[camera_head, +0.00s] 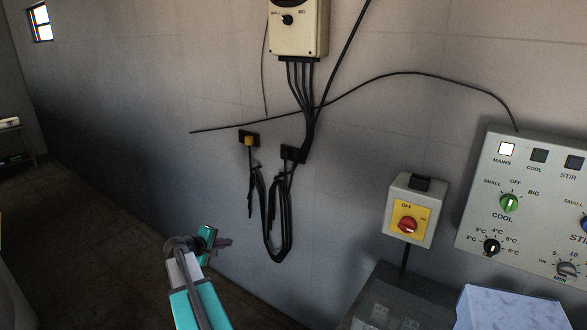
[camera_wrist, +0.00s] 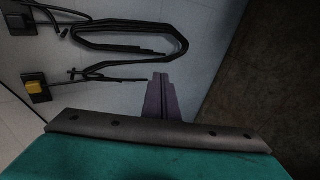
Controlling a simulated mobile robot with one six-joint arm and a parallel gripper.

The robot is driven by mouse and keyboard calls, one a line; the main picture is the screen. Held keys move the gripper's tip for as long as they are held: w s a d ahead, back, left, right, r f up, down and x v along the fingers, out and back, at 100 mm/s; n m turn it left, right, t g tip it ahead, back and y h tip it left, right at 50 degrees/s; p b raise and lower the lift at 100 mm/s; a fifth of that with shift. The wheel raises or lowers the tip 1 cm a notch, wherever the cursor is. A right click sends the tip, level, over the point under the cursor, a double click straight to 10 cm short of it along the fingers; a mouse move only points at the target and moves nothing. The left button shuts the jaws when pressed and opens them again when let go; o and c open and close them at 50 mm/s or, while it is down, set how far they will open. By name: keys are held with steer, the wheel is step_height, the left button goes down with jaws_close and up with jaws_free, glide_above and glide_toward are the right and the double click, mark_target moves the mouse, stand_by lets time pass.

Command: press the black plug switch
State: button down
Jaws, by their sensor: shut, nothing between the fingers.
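The black plug switch (camera_head: 290,153) is a small dark block on the grey wall, to the right of a yellow plug (camera_head: 249,140) on a dark plate. Black cables hang in loops beneath both. In the wrist view the black plug (camera_wrist: 33,26) is at the upper left, and the yellow plug (camera_wrist: 36,87) is below it. My gripper (camera_head: 222,242) is below and to the left of the plugs in the head view, apart from them. Its purple fingers (camera_wrist: 161,95) are together with nothing between them.
A cream control box (camera_head: 298,30) hangs above the plugs. A red rotary switch box (camera_head: 410,212) and a large control panel (camera_head: 530,200) are at the right. A grey box (camera_head: 395,305) stands below them.

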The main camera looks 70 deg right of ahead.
mark_target(297, 161)
steer(key=s+d+r+g+h, duration=0.1)
steer(key=s+d+r, duration=0.3)
steer(key=r, duration=0.4)
steer(key=s+d+r+g+h, duration=0.1)
steer(key=s+d+r+h, duration=0.1)
steer(key=s+d+r, duration=0.2)
steer(key=s+d+r+m+h, duration=0.1)
steer(key=s+d+r, duration=0.3)
steer(key=d+r, duration=0.5)
step_height(297, 161, up, 3)
steer(key=shift+f+g+b, duration=0.1)
steer(key=shift+g+b, duration=0.3)
steer(key=shift+b, duration=0.05)
steer(key=shift+s, duration=0.1)
steer(key=p+x, duration=0.1)
steer(key=x, duration=0.3)
steer(key=p+x, duration=0.2)
steer(key=x, duration=0.3)
steer(key=p+x, duration=0.1)
steer(key=x, duration=0.3)
steer(key=shift+d+r+p, duration=0.25)
steer(key=shift+d+p, duration=0.1)
steer(key=shift+d, duration=0.1)
steer(key=shift+s, duration=0.1)
steer(key=shift+w+f+h+b, duration=0.25)
steer(key=shift+h+b, duration=0.15)
steer(key=shift+b, duration=0.2)
